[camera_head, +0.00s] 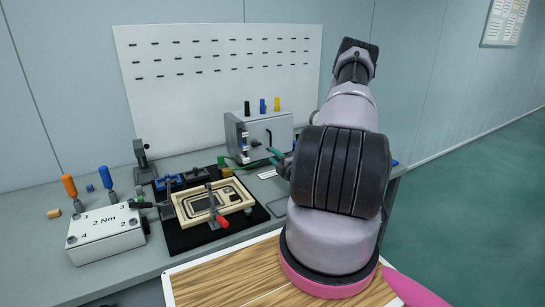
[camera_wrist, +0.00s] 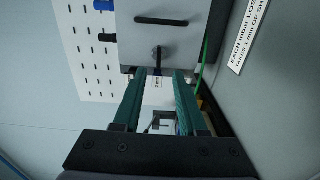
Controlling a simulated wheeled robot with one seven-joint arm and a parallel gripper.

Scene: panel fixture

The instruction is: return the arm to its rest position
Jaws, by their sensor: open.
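My arm rises at the right of the head view and bends so that my gripper (camera_head: 275,156) points left, partly hidden behind the arm. Its teal fingertips are close in front of the grey box (camera_head: 273,130). In the wrist view my gripper (camera_wrist: 160,75) has its two teal fingers apart, with nothing held between them. The face of the grey box (camera_wrist: 185,40) fills the top of that view, with a dark slot and a small dark latch or handle (camera_wrist: 157,56) just beyond the fingertips. I cannot tell whether the fingers touch the box.
A white perforated panel (camera_head: 215,65) stands behind the bench. A wooden frame fixture (camera_head: 185,212) with a red-handled clamp (camera_head: 221,221) lies on a black mat. A white block marked 2 Nm (camera_head: 105,235) and orange- and blue-handled tools stand left. A green cable (camera_wrist: 208,50) runs beside the box.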

